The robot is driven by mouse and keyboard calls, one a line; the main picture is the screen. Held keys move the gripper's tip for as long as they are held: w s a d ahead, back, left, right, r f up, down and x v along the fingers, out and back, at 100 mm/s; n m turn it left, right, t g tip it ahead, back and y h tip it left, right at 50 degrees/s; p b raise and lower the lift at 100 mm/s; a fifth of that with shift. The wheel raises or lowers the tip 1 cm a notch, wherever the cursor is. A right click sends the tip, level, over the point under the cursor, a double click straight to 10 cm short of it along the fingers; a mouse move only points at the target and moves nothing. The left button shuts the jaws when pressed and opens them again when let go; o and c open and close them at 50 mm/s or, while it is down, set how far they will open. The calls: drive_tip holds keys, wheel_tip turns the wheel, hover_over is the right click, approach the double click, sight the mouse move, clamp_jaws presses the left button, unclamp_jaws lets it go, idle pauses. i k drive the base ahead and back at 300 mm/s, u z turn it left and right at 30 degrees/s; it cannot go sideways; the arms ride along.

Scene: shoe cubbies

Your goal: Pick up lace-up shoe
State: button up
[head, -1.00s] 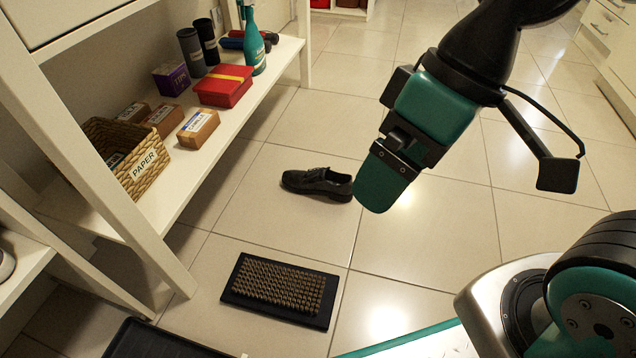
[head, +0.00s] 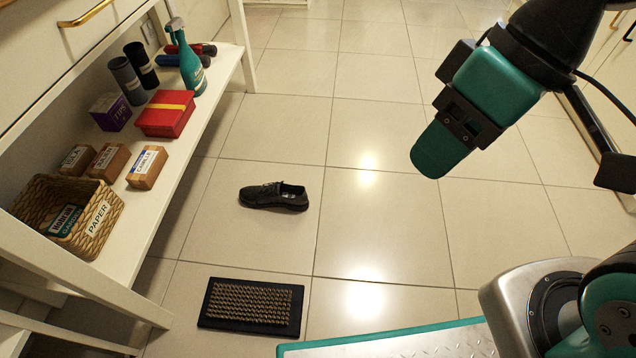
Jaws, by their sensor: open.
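A black lace-up shoe (head: 274,196) stands on the tiled floor, left of the picture's middle, with its toe to the left and its opening to the right. My gripper (head: 437,152) hangs at the upper right, up and to the right of the shoe and clearly apart from it. It is open, and no object shows in it. From this side one teal finger covers the other.
A black-framed bristle mat (head: 251,306) lies on the floor below the shoe. At the left a white shelf (head: 190,150) holds a wicker basket (head: 98,222), small boxes, a red box (head: 166,113) and a spray bottle (head: 187,62). The floor around the shoe is clear.

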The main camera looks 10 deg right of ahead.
sight(292, 197)
drive_tip(key=z, duration=1.3)
drive_tip(key=i, duration=1.85)
drive_tip(key=u, duration=3.6)
drive_tip(key=i, duration=0.5)
drive_tip(key=z, duration=0.1)
